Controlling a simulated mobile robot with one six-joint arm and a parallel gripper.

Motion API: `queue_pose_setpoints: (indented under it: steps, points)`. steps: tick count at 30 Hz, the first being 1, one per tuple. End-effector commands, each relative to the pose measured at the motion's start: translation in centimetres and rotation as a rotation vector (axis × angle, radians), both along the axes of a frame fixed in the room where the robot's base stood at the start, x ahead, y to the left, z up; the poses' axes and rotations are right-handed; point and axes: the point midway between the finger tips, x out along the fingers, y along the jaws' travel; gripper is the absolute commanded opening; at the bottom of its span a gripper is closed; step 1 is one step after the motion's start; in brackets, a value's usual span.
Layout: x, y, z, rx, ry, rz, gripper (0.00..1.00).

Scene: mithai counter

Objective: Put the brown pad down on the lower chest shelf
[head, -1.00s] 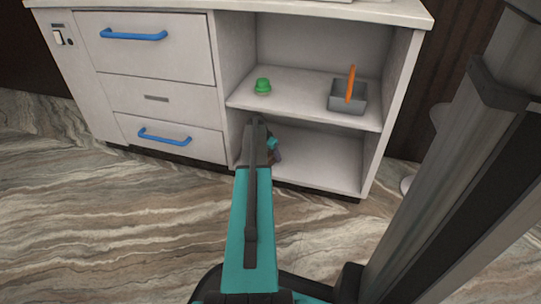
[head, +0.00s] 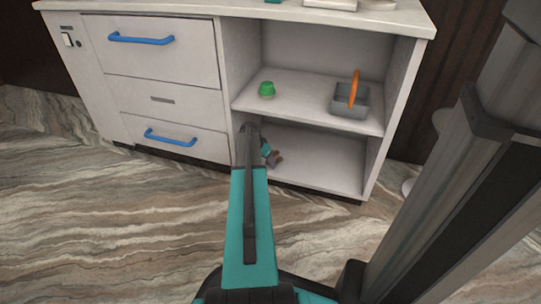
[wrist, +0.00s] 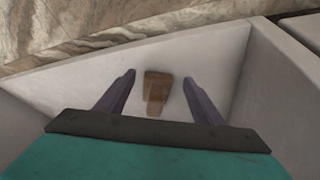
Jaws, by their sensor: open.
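The brown pad (wrist: 157,92) lies on the pale lower chest shelf (wrist: 205,58), between and clear of the two dark fingers of my gripper (wrist: 157,85) in the wrist view. The fingers stand apart with a gap on each side of the pad. In the head view my gripper (head: 273,158) reaches into the lower bay, over the left part of the lower shelf (head: 325,168). A small brown patch shows at its fingers there, and my arm hides much of that corner.
The upper shelf (head: 300,92) above holds a green object (head: 267,89) and a grey tray (head: 350,110) with an upright orange item (head: 354,88). Drawers with blue handles (head: 141,39) stand to the left. The right part of the lower shelf is clear.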

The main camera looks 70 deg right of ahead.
Motion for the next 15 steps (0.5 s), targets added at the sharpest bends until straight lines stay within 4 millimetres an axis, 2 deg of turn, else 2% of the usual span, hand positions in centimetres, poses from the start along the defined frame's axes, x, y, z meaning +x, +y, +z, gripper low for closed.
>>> queue_pose_setpoints:
  steps: [1, 6, 15]
  points:
    - [0.3, 1.1, 0.3, 0.001, 0.001, 0.003, 0.62]
    - [1.2, 3.4, 0.2, 0.001, -0.001, 0.002, 0.62]
    - [2.1, 5.5, 0.0, 0.001, 0.000, 0.000, 0.62]
